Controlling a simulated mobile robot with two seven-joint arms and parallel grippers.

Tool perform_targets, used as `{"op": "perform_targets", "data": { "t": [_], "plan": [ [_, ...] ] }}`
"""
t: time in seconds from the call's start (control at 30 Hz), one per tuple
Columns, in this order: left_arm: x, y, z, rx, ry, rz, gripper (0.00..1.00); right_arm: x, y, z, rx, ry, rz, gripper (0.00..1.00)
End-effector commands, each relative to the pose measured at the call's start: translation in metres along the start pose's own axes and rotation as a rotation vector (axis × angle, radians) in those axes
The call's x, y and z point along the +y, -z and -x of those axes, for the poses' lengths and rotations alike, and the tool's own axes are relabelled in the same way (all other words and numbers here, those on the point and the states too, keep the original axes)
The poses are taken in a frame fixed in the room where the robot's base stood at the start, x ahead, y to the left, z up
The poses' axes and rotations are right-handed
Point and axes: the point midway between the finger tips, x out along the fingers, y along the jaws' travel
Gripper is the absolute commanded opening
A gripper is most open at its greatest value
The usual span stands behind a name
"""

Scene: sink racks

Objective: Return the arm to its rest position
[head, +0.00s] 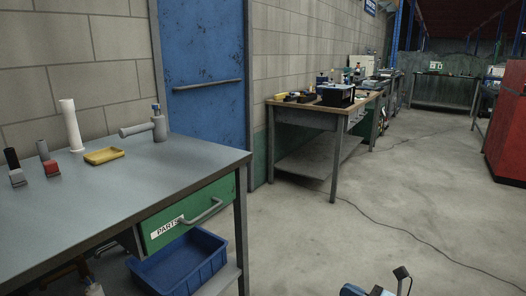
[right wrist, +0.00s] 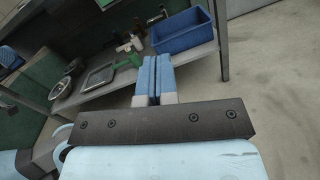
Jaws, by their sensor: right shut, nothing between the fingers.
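My right gripper (head: 352,290) shows at the bottom edge of the head view, low over the concrete floor and clear of the workbench. Most of my right arm is out of frame. In the right wrist view, the two blue fingers of my right gripper (right wrist: 155,62) lie side by side, shut with nothing held. Behind them are the bench's lower shelf and a blue bin (right wrist: 183,32). My left gripper is not in view.
A grey workbench (head: 150,200) with a green drawer (head: 188,213) stands at the left; the blue bin (head: 180,265) sits below. A second bench (head: 305,118) stands farther back. A red cabinet (head: 507,125) is at right. Open floor (head: 300,235) with a cable lies between.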

Motion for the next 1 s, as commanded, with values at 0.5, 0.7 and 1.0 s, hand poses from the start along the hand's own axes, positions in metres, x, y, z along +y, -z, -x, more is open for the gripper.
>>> {"op": "perform_targets", "data": {
  "t": [0.5,0.7,1.0],
  "plan": [
    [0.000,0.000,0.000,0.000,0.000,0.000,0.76,0.147,0.005,0.081,-0.299,0.115,-2.005,0.00],
    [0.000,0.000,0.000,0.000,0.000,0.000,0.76,0.200,0.011,0.107,-0.319,0.205,-2.649,0.00],
    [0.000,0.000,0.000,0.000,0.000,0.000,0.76,0.224,-0.007,0.089,-0.415,0.077,-2.926,0.00]
  ]
}}
